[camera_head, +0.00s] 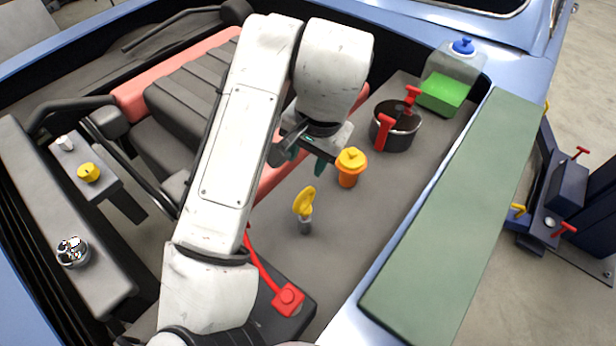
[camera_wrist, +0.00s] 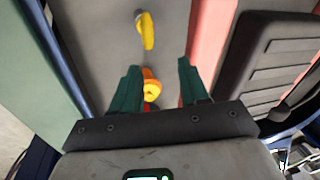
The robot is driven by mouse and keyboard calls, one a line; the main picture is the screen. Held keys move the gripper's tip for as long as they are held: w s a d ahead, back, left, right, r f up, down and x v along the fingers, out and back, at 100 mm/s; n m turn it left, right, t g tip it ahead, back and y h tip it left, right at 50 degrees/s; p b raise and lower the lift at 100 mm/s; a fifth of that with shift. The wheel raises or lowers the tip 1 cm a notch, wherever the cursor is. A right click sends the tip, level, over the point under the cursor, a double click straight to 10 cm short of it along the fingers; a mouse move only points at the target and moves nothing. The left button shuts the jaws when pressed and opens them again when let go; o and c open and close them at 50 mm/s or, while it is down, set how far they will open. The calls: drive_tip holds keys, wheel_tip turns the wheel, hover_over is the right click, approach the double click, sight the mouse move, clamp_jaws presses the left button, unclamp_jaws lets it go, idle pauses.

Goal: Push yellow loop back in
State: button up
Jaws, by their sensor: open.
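The yellow loop (camera_head: 305,201) stands on a short grey tube in the engine bay, in front of the orange cap. It also shows in the wrist view (camera_wrist: 147,30), near the top edge, beyond my fingertips. My gripper (camera_head: 308,162) is open and empty, behind and above the loop in the head view. Its two teal fingers are spread apart in the wrist view (camera_wrist: 157,66). Neither finger touches the loop. Whether the loop sits fully down in its tube cannot be told.
An orange filler with a yellow cap (camera_head: 350,162) is close to my gripper. A black pot with red handles (camera_head: 397,135) and a green-filled tank (camera_head: 444,95) stand behind. A red-capped battery (camera_head: 288,299) is in front. A green board (camera_head: 455,205) lies along the right fender.

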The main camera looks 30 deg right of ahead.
sight(302, 197)
drive_tip(key=shift+m+g, duration=0.3)
drive_tip(key=shift+g, duration=0.2)
drive_tip(key=f, duration=0.3)
drive_tip(key=a+f, duration=0.1)
drive_tip(key=f, duration=0.3)
drive_tip(key=f+p, duration=0.1)
drive_tip(key=f, duration=0.2)
drive_tip(key=shift+a+f, duration=0.2)
drive_tip(key=shift+f, duration=0.2)
clamp_jaws()
